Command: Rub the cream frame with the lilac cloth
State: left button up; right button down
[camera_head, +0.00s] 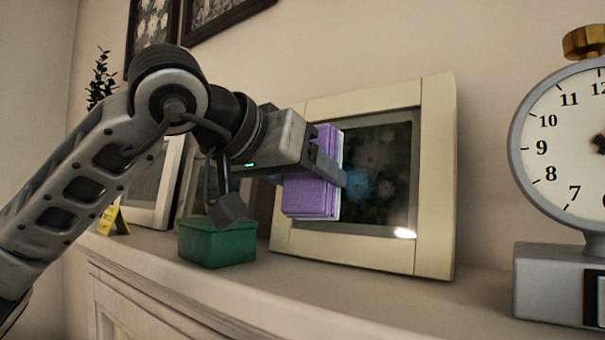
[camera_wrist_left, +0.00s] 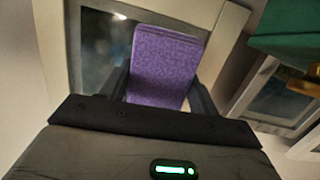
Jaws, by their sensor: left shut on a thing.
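The cream frame (camera_head: 436,180) stands upright on the mantel shelf, leaning near the wall, with a dark picture of pale flowers inside. My left gripper (camera_head: 328,170) is shut on the lilac cloth (camera_head: 311,195), a thick folded pad, and holds it in front of the left part of the frame's picture. Whether the cloth touches the surface cannot be told. In the left wrist view the cloth (camera_wrist_left: 164,68) sits between the fingers, with the cream frame (camera_wrist_left: 52,45) behind it. A bluish patch and a bright glint show on the picture. My right gripper is not in view.
A green box (camera_head: 217,243) stands on the shelf (camera_head: 350,290) left of the frame. Other frames (camera_head: 165,185) and a yellow tag (camera_head: 113,220) are farther left. A large grey clock scale (camera_head: 560,160) stands at the right. Shelf in front of the frame is bare.

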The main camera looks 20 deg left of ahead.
aim_at(377, 186)
pick_arm(q)
jog(key=shift+w+d+f, duration=0.1)
jog(key=shift+w+d, duration=0.15)
jog(key=shift+w, duration=0.3)
jog(key=shift+s+d, duration=0.4)
jog(key=shift+d, duration=0.5)
jog(key=shift+s+d, duration=0.4)
jog(key=shift+d, duration=0.45)
jog(key=shift+s+d, duration=0.25)
jog(key=shift+d, duration=0.65)
jog(key=shift+s+d, duration=0.25)
jog(key=shift+d, duration=0.65)
jog(key=shift+w+a, duration=0.45)
jog(key=shift+a, duration=0.75)
jog(key=shift+w+a, duration=0.45)
jog(key=shift+a, duration=0.75)
jog(key=shift+w+a, duration=0.45)
jog(key=shift+a, duration=0.75)
jog(key=shift+f+v, duration=0.25)
jog(key=shift+v, duration=1.2)
jog(key=shift+f+v, duration=0.2)
jog(key=shift+v, duration=1.3)
jog(key=shift+s, duration=0.2)
